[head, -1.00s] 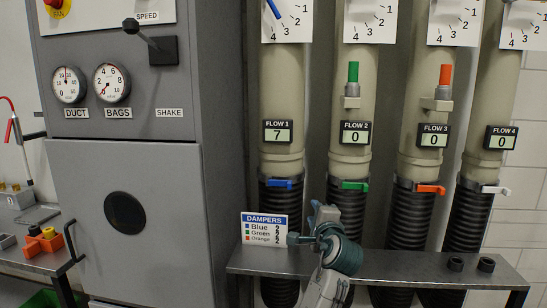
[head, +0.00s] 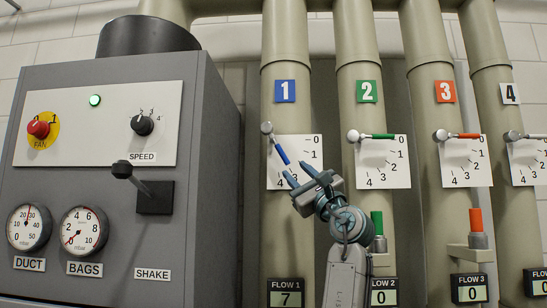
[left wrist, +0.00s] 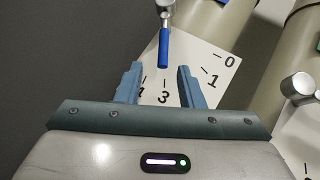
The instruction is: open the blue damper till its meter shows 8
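The blue damper lever (head: 281,150) hangs from its pivot on pipe 1, slanting down and right over a white dial (head: 311,146) marked 0 to 4. In the left wrist view the blue handle (left wrist: 163,48) points toward the 3. The FLOW 1 meter (head: 286,298) below reads 7. My left gripper (head: 308,181) is in front of the dial's lower part and covers some of its marks. In the left wrist view its open fingers (left wrist: 160,72) stand apart on either side of the line of the handle, around its tip. The gap between them is empty. My right gripper is out of view.
Green (head: 377,136), orange (head: 463,136) and grey (head: 520,135) damper levers sit level at 0 on the neighbouring pipes. A FLOW 2 meter (head: 384,297) reads 0. A grey cabinet (head: 212,200) with a shake lever (head: 140,182) stands at the left.

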